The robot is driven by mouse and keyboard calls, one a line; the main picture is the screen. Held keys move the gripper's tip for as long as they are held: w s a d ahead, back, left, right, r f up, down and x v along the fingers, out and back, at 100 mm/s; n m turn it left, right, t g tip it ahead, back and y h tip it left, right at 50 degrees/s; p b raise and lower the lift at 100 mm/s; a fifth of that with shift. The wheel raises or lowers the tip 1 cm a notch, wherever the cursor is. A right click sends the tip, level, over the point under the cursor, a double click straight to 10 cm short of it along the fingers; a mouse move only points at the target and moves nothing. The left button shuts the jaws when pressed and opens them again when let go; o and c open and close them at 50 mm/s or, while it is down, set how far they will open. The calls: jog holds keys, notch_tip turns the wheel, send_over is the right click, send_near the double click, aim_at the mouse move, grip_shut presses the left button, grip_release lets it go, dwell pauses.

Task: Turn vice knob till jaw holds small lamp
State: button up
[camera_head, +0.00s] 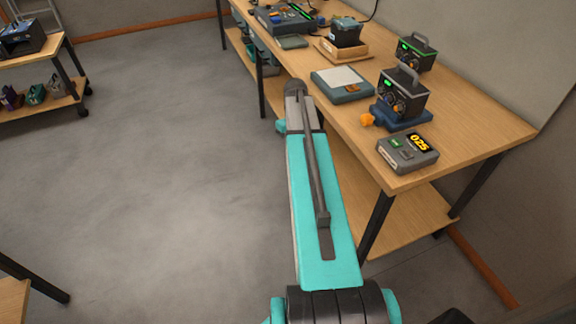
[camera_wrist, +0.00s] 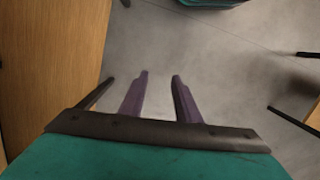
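A small dark lamp-like box with a carrying handle (camera_head: 401,98) stands in a blue vice base (camera_head: 402,118) near the front of the workbench. The vice's orange knob (camera_head: 367,120) sticks out at its left side, close to the table edge. I cannot tell whether the vice jaw touches the box. My gripper (camera_wrist: 160,75) shows in the wrist view with its two purple fingers apart and nothing between them. Grey floor lies beyond the fingers. The gripper is hidden in the head view, where my arm reaches along the bench's left edge, apart from the knob.
A grey display unit with a yellow readout (camera_head: 408,152) sits at the near corner. A teal tray-like device (camera_head: 342,84) lies left of the vice. A similar handled box (camera_head: 415,53) stands behind. The wooden bench (camera_head: 470,120) is bare at right. Open floor (camera_head: 170,150) lies left.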

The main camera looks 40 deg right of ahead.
jog(key=a+f, duration=0.3)
jog(key=f, duration=0.1)
jog(key=shift+a, duration=0.25)
jog(key=shift+r, duration=0.1)
dwell(0.4)
jog(key=s+a+f+n+g, duration=0.2)
jog(key=a+f, duration=0.6)
jog(key=a, duration=0.2)
jog(key=s+a+f+n+g, duration=0.1)
jog(key=s+a+f+n, duration=0.15)
jog(key=a+f, duration=0.65)
jog(key=s+a+f, duration=0.3)
jog(key=s+a, duration=0.2)
jog(key=s, duration=0.1)
jog(key=s+a+f+m, duration=0.1)
jog(key=s+a+f, duration=0.3)
jog(key=s, duration=0.3)
jog(key=s+a+f+m+g+h, duration=0.1)
jog(key=s+a+f, duration=0.3)
jog(key=s+a, duration=0.2)
jog(key=shift+s, duration=0.75)
